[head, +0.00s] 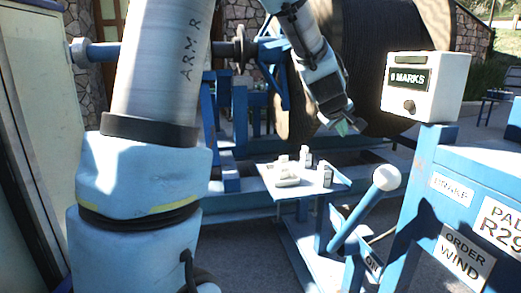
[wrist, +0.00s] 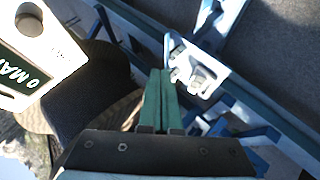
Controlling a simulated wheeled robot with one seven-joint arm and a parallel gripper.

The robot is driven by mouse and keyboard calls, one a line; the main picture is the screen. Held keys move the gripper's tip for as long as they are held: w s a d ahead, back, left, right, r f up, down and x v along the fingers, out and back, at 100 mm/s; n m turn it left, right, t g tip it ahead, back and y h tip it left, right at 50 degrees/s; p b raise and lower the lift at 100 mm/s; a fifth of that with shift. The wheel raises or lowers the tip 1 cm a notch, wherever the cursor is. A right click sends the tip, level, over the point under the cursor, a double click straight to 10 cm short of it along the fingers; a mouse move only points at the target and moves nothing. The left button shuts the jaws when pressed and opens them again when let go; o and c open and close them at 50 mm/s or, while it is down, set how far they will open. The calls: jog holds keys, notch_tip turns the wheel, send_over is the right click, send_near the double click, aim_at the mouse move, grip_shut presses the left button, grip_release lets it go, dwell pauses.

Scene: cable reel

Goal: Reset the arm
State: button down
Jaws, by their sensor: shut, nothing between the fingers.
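My gripper (head: 342,127) hangs in the air in the head view, in front of the dark cable reel (head: 375,60) and above a small tray table. In the wrist view its green fingers (wrist: 160,88) are together with nothing between them. My arm fills the left of the head view and its forearm comes down from the top middle. The gripper appears apart from the reel and the table.
A small table (head: 262,171) holds several small bottles and pale items (head: 288,172). A blue lever with a white knob (head: 386,177) stands right of it. A white counter box reading "0 MARKS" (head: 425,85) sits on a blue post beside a labelled blue cabinet (head: 470,215).

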jog(key=s+a+f+m+g+y, duration=0.1)
jog(key=s+a+f, duration=0.4)
jog(key=a, duration=0.5)
jog(key=s+a+f+m+g+y, duration=0.2)
jog(key=s+a+f, duration=0.3)
jog(key=a, duration=0.6)
jog(key=s+a+f+m+g+y, duration=0.1)
jog(key=s+a+f+g+y, duration=0.2)
jog(key=s+a, duration=0.5)
notch_tip(320, 180, down, 2)
jog(key=a+g, duration=0.1)
jog(key=a, duration=0.2)
jog(key=shift+s+f+m, duration=0.15)
jog(key=shift+s+m, duration=0.05)
jog(key=shift+m, duration=0.2)
